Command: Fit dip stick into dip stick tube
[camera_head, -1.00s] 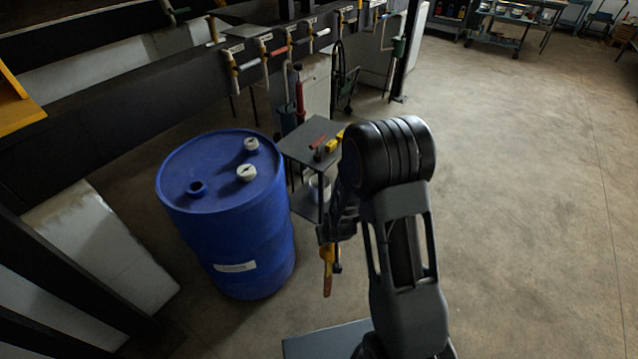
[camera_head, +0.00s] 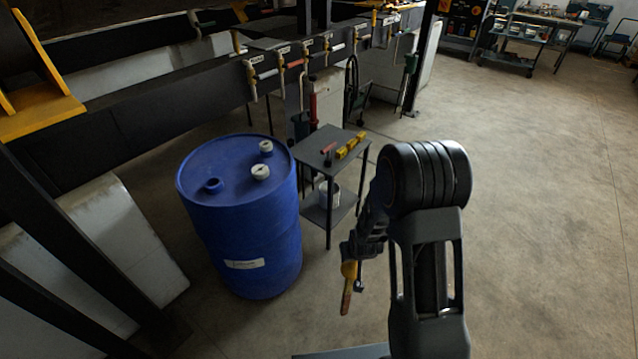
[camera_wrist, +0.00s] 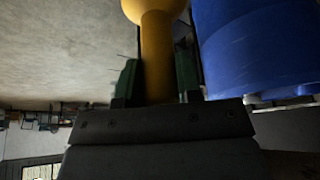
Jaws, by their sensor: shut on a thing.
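My gripper (camera_head: 352,262) is shut on a yellow piece (camera_head: 347,290), which seems to be the dip stick. It hangs down with a brownish lower end. In the wrist view the yellow shaft (camera_wrist: 156,55) stands between the two dark green jaws, with a wider rounded part above. A blue drum (camera_head: 245,225) stands left of my gripper, apart from it. Its top has an open blue neck (camera_head: 213,185) with a dark hole, possibly the dip stick tube, and two white caps. The drum also shows in the wrist view (camera_wrist: 260,50). No other tube is clear.
A small grey table (camera_head: 335,140) behind the drum carries red and yellow items, with a white bucket (camera_head: 329,194) below. Labelled pipes and valves (camera_head: 290,65) line the dark beam behind. A yellow frame (camera_head: 40,120) is at far left.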

